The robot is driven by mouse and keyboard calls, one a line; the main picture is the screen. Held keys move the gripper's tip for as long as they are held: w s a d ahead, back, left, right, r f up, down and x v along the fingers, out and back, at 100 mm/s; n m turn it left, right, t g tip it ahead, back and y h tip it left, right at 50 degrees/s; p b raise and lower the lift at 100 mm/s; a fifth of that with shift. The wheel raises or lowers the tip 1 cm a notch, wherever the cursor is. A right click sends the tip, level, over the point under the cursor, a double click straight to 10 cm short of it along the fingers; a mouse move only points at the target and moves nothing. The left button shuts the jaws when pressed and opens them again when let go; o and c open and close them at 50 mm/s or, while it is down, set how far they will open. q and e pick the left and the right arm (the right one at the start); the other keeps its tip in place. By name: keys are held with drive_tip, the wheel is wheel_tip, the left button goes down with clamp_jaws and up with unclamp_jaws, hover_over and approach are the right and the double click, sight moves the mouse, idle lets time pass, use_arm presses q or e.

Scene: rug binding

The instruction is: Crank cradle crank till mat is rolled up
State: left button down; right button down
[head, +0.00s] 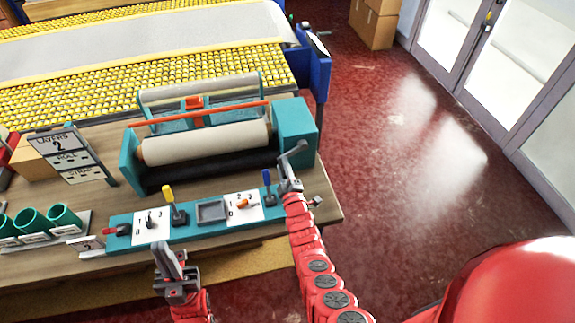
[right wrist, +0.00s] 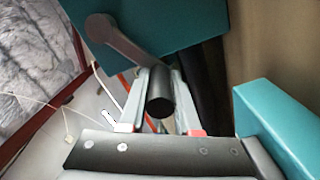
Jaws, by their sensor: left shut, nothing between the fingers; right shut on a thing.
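The teal cradle (head: 293,128) stands on the bench with a cream rolled mat (head: 205,144) lying across it. Its grey crank (head: 293,153) is on the right end, and the crank arm also shows in the right wrist view (right wrist: 122,44). My right gripper (head: 290,184) is at the crank, shut on its dark round handle (right wrist: 160,98), with a finger on either side. How much mat is still flat cannot be told.
A teal control panel (head: 185,222) with a yellow lever (head: 170,195) and a blue lever (head: 267,182) lies before the cradle. A sign reading "LAYERS 2" (head: 62,150) and green cups (head: 48,219) stand left. A yellow roller conveyor (head: 215,72) is behind.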

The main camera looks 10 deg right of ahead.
drive_tip(key=shift+a+r+m+p, duration=0.3)
drive_tip(key=shift+r+m+p, duration=0.3)
drive_tip(key=shift+r+m, duration=0.3)
drive_tip(key=c, duration=0.6)
unclamp_jaws()
drive_tip(key=shift+f, duration=0.15)
drive_tip(key=shift+s, duration=0.1)
drive_tip(key=s+p, duration=0.1)
drive_tip(key=p, duration=0.1)
drive_tip(key=s+p, duration=0.1)
drive_tip(key=s, duration=0.1)
drive_tip(key=s+p, duration=0.2)
drive_tip(key=shift+s+r+p, duration=0.1)
drive_tip(key=shift+r+p, duration=0.2)
approach(285, 177)
drive_tip(key=shift+s+d+r+p, duration=0.15)
drive_tip(key=shift+s+p, duration=0.1)
drive_tip(key=shift+s, duration=0.45)
drive_tip(key=shift+s+a+r+p, duration=0.1)
drive_tip(key=shift+s+p, duration=0.1)
drive_tip(key=shift+s, duration=0.5)
